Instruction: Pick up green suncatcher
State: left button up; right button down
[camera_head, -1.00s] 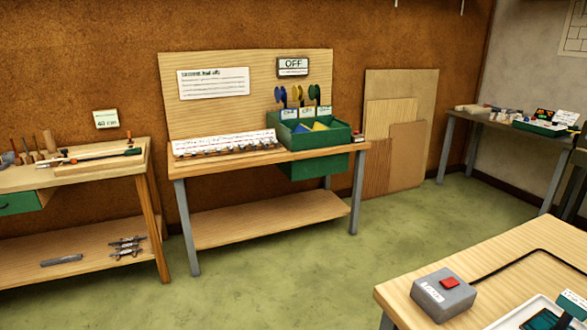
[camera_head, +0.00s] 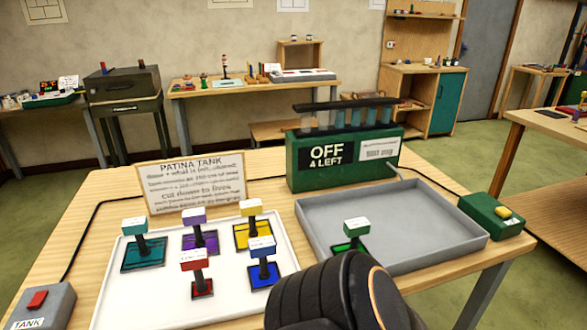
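A green suncatcher (camera_head: 346,246) is at the near left corner of a shallow grey tray (camera_head: 465,238). It is a small flat green piece with a dark upright stem and a green block with a white label on top. It appears to lie inside the tray; its lower edge is close to my dark arm part in the foreground. Similar pieces in teal (camera_head: 143,256), purple (camera_head: 205,242), yellow (camera_head: 258,236), red (camera_head: 202,288) and blue (camera_head: 265,275) stand on a white tray (camera_head: 115,305). Neither of my grippers shows.
A green tank control box reading OFF (camera_head: 300,172) stands behind the grey tray, with a PATINA TANK sign (camera_head: 190,180) to its left.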

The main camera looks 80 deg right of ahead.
aim_at(353, 229)
jog(key=z, duration=2.95)
